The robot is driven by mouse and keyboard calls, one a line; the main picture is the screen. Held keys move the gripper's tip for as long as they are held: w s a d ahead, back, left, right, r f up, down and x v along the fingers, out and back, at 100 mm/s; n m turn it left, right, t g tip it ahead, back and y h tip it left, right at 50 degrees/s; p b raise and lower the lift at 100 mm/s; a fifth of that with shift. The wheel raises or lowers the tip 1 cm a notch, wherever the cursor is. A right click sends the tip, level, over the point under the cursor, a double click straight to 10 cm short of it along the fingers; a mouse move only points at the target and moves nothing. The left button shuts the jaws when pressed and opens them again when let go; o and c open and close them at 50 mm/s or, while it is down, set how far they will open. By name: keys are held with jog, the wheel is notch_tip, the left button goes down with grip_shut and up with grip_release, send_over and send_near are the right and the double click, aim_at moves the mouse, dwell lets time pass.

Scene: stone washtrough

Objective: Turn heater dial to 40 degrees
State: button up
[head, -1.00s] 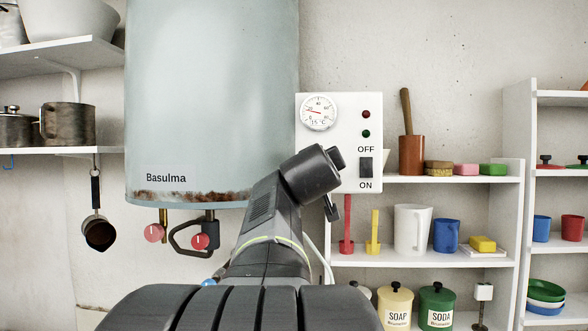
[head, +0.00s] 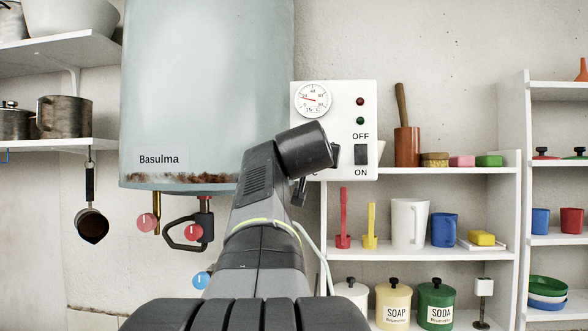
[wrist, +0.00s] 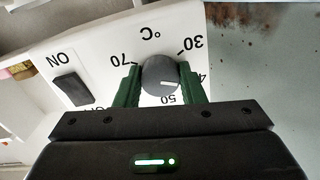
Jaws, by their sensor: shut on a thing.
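The heater dial (wrist: 158,74) is a dark round knob on the white control box (head: 346,100), seen upside down in the wrist view. My gripper (wrist: 160,76) is shut on the dial, one green finger on each side. A short white mark on the dial points to the lower right, towards the side with 50 and a partly covered 40; the exact value cannot be told. The figures 30 and 70 also show. In the head view my arm hides the dial and the fingers. The thermometer gauge (head: 313,99) sits above, its red needle pointing left.
A rocker switch (head: 361,154) and two dark lamps are on the box; the switch also shows in the wrist view (wrist: 72,88). The grey-blue heater tank (head: 205,90) hangs left, with red knobs (head: 193,232) below. Shelves with jugs and tins stand right.

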jog(key=shift+a+r+m+b, duration=0.1)
jog(key=shift+m+b, duration=1)
jog(key=shift+m, duration=1.3)
jog(key=shift+r, duration=0.15)
jog(key=shift+s, duration=0.1)
jog(key=o, duration=1)
jog(key=shift+s+d, duration=0.1)
jog(key=shift+d, duration=0.2)
